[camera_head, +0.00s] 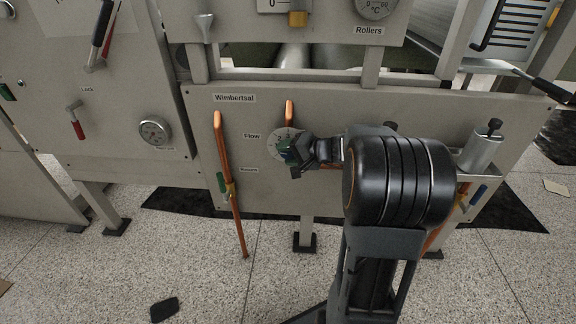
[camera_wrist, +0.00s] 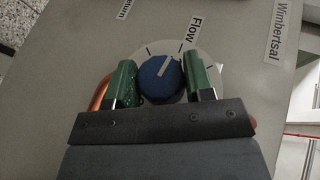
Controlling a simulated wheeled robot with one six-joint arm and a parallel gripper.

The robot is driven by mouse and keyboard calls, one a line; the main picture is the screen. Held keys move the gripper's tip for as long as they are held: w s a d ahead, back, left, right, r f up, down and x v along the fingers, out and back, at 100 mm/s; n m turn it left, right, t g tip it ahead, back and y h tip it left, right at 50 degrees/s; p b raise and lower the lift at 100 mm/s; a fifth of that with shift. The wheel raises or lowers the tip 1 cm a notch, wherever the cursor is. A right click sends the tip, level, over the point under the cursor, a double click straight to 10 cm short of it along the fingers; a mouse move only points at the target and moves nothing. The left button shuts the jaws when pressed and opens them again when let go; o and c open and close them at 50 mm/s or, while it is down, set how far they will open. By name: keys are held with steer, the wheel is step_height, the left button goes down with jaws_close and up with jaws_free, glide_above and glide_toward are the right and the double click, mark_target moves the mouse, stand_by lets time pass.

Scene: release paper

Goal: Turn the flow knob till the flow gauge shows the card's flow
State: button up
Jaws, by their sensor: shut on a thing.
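The blue flow knob (camera_wrist: 158,84) with a pale pointer line sits on a round white dial plate (camera_wrist: 208,64) in the wrist view. My gripper (camera_wrist: 163,88) has its green-padded fingers on both sides of the knob, shut on it. The pointer slants up and right, toward the "Flow" label (camera_wrist: 194,29). In the head view my gripper (camera_head: 292,153) covers the knob and part of the dial plate (camera_head: 279,137), beside the "Flow" label (camera_head: 252,136). I cannot pick out the flow gauge's reading or the card's flow.
Copper pipes (camera_head: 226,165) run up the panel left of the dial. A round gauge (camera_head: 155,131) is on the left panel, and another gauge (camera_head: 375,6) is above the "Rollers" label. A metal cylinder fitting (camera_head: 480,150) stands at right.

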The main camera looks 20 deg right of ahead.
steer(key=shift+t, duration=0.3)
steer(key=o, duration=0.9)
steer(key=shift+o, duration=0.2)
